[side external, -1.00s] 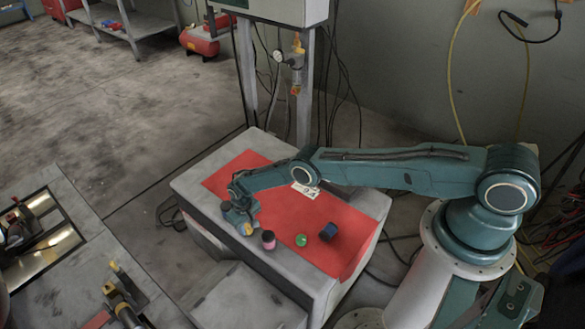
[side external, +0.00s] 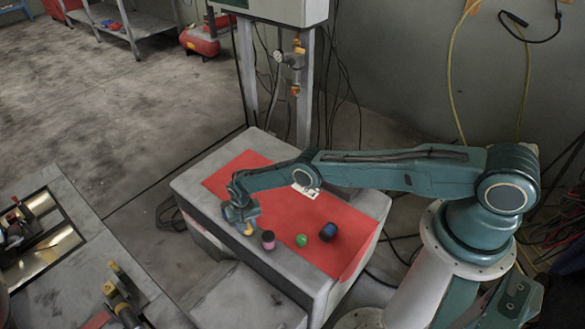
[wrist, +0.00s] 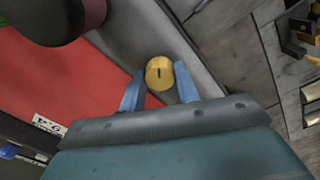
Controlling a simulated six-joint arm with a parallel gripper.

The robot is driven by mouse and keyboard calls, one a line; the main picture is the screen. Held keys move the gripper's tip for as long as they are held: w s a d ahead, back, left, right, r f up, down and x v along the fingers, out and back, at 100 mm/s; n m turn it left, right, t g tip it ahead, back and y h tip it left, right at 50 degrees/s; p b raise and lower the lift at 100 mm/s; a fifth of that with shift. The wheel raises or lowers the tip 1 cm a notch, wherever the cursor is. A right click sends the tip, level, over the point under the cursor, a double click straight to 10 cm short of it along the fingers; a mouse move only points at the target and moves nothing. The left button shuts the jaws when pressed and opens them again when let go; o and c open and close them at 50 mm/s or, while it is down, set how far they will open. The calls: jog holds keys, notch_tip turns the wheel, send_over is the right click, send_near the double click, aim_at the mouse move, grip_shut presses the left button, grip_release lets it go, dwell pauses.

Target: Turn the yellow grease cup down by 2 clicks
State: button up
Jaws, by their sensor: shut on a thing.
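The yellow grease cup (wrist: 160,70) shows in the wrist view as a round top with a short dark mark, upright in the picture. My gripper (wrist: 159,82) has its two blue fingers on either side of the cup and is shut on it. In the side view, my gripper (side external: 244,226) points down at the front left edge of the red mat, and only a bit of the yellow cup (side external: 249,229) shows past it. The cup's lower part is hidden.
To the right stand a pink-and-black cup (side external: 268,240), a green one (side external: 301,240) and a dark blue one (side external: 328,232). The pink one (wrist: 95,12) looms close in the wrist view. A white label (side external: 305,191) lies on the red mat (side external: 345,215).

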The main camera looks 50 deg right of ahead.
jog(key=o, duration=1)
jog(key=shift+c, duration=0.2)
jog(key=shift+r, duration=0.25)
notch_tip(320, 180, up, 13)
jog(key=shift+a+r, duration=0.15)
jog(key=shift+a, duration=0.05)
jog(key=shift+w+r, duration=0.1)
jog(key=shift+w, duration=0.05)
dwell(0.5)
